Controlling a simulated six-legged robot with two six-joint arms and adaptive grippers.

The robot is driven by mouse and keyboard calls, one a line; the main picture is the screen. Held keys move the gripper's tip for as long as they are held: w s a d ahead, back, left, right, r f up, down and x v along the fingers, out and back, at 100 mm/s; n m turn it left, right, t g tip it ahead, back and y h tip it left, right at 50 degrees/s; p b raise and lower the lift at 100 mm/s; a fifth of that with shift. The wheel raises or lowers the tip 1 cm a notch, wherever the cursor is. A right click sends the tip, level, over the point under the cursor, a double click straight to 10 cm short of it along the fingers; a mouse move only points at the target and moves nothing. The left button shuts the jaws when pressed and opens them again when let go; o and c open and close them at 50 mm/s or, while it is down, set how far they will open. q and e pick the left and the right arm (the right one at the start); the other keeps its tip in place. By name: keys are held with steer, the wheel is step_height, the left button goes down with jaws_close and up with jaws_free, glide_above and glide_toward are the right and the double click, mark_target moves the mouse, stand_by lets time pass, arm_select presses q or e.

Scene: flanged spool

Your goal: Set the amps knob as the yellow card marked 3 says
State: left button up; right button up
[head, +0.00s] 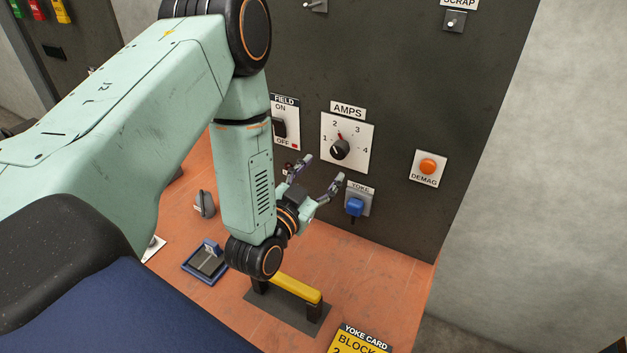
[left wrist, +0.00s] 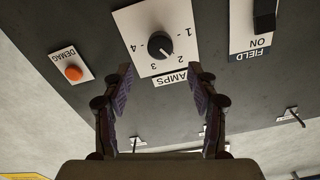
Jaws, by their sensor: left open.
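The amps knob (head: 340,149) is a black round knob on a white plate marked 1 to 4, on the dark upright panel. A small red mark shows at its upper edge, towards the 2; the exact setting is hard to tell. It also shows upside down in the left wrist view (left wrist: 160,45). My left gripper (head: 324,167) is open and empty, below and in front of the plate, apart from the knob. A yellow card (head: 360,342) headed YOKE CARD lies at the bottom edge, partly cut off; no card marked 3 can be made out.
The field switch (head: 280,127) is left of the knob, the orange demag button (head: 428,167) right, the blue yoke plug (head: 355,206) below. A yellow bar on black posts (head: 297,287) and a blue-rimmed tray (head: 190,268) stand on the orange bench. The bench's right side is clear.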

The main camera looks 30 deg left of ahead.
arm_select(q)
steer(key=shift+s, duration=1.4)
steer(key=shift+s+d+f, duration=0.1)
